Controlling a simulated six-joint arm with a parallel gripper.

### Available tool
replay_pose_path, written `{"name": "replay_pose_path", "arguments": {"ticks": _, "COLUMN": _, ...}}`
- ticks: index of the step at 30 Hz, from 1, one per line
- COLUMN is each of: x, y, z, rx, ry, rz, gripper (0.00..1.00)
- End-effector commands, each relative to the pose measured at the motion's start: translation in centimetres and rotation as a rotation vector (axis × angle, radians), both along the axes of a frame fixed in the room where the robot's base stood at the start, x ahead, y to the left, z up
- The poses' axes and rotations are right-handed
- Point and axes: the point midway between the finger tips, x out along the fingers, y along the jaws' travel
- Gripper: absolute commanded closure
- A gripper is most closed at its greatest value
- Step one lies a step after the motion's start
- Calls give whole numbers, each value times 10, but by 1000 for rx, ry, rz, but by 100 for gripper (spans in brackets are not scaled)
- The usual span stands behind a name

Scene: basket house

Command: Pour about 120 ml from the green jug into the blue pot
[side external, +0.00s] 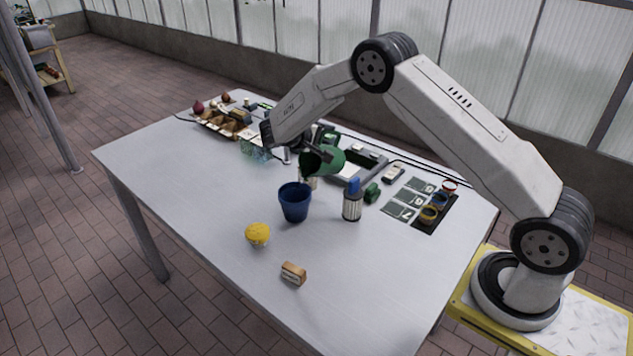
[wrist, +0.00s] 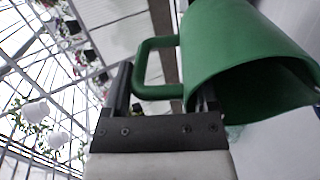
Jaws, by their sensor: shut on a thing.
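The green jug (side external: 329,160) is held tilted in the air, its mouth toward the lower left, above and slightly behind the blue pot. It fills much of the wrist view (wrist: 235,50), with its handle and dark opening showing. My gripper (wrist: 160,100) is shut on the jug by its handle side; in the side view the fingers are partly hidden behind the jug. The blue pot (side external: 295,205) stands upright on the table, its mouth open upward. The jug and pot look apart. I cannot make out any stream or the level inside either.
A bottle with a blue cap (side external: 352,201) stands just right of the pot. A yellow ball-like object (side external: 257,234) and a small labelled block (side external: 293,273) lie in front. Cards and coloured rings (side external: 428,213) are at right. The table's (side external: 190,210) left front is clear.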

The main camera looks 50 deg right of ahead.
Motion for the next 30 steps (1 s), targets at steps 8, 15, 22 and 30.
{"name": "replay_pose_path", "arguments": {"ticks": 8, "x": 1, "y": 3, "z": 2, "rx": -27, "ry": 2, "rz": 0, "gripper": 100}}
{"name": "replay_pose_path", "arguments": {"ticks": 15, "x": 1, "y": 5, "z": 4, "rx": -51, "ry": 7, "rz": 1, "gripper": 100}}
{"name": "replay_pose_path", "arguments": {"ticks": 22, "x": 1, "y": 7, "z": 6, "rx": -73, "ry": 10, "rz": 1, "gripper": 100}}
{"name": "replay_pose_path", "arguments": {"ticks": 30, "x": 1, "y": 4, "z": 5, "rx": -53, "ry": 6, "rz": -2, "gripper": 100}}
